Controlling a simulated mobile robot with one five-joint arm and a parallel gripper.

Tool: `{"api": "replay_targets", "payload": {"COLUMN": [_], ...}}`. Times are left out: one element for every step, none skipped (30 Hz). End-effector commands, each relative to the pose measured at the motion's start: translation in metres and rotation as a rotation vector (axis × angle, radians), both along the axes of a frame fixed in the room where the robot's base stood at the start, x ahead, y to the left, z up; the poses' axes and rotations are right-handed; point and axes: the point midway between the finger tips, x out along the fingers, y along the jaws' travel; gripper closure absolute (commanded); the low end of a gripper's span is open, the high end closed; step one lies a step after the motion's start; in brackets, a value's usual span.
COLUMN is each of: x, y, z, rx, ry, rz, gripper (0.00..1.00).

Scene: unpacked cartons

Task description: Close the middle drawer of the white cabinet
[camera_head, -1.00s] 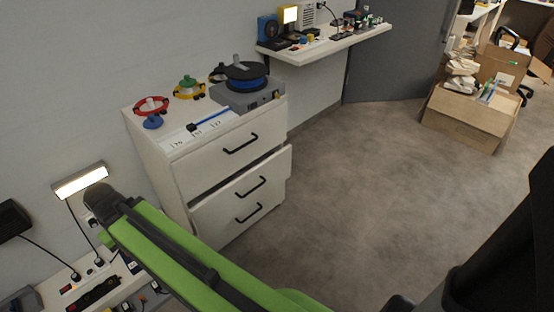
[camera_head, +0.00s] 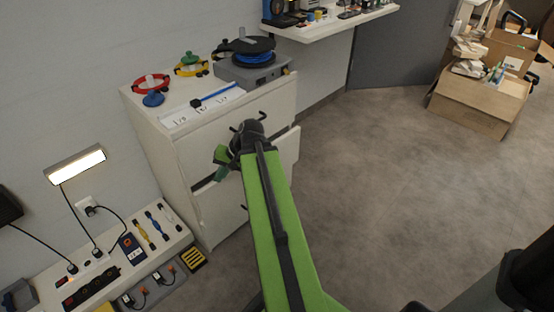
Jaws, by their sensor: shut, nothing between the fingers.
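The white cabinet (camera_head: 152,140) stands against the wall, left of centre. Its middle drawer (camera_head: 291,148) sticks out, with a dark gap above its front. My arm crosses in front of that drawer and hides its handle and much of its front. My gripper (camera_head: 221,164) is shut and empty, near the upper left part of the middle drawer. It is partly hidden by my wrist, and I cannot tell whether it touches the drawer. The top drawer (camera_head: 200,143) looks shut.
A low white bench (camera_head: 100,270) with power strips and tools stands left of the cabinet. Spools and a grey box (camera_head: 240,72) sit on the cabinet top. A wall shelf (camera_head: 340,24) is behind. Cardboard boxes (camera_head: 470,110) stand right. The floor (camera_head: 370,190) between is clear.

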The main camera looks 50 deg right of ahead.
Motion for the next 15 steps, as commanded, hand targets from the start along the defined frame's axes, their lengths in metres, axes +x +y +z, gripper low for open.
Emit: {"api": "replay_targets", "payload": {"x": [-0.015, -0.023, -0.037, -0.048, -0.059, -0.075, -0.087, -0.099, -0.114, -0.123, -0.132, -0.141, -0.147, -0.151, -0.155], "y": [-0.046, -0.069, -0.100, -0.123, -0.144, -0.170, -0.188, -0.204, -0.222, -0.233, -0.243, -0.253, -0.259, -0.263, -0.267], "z": [-0.016, -0.016, -0.016, -0.015, -0.014, -0.012, -0.010, -0.009, -0.006, -0.004, -0.002, 0.000, 0.002, 0.003, 0.005], "rx": [0.046, 0.073, 0.107, 0.130, 0.150, 0.175, 0.191, 0.205, 0.219, 0.230, 0.237, 0.246, 0.251, 0.254, 0.258], "ry": [-0.054, -0.091, -0.139, -0.177, -0.213, -0.258, -0.291, -0.321, -0.356, -0.381, -0.401, -0.423, -0.436, -0.445, -0.455], "rz": [-0.123, -0.191, -0.280, -0.344, -0.404, -0.480, -0.532, -0.577, -0.631, -0.666, -0.694, -0.725, -0.744, -0.757, -0.769], "gripper": [1.00, 1.00, 1.00, 1.00, 1.00, 1.00, 1.00, 1.00, 1.00, 1.00, 1.00, 1.00, 1.00, 1.00, 1.00]}}
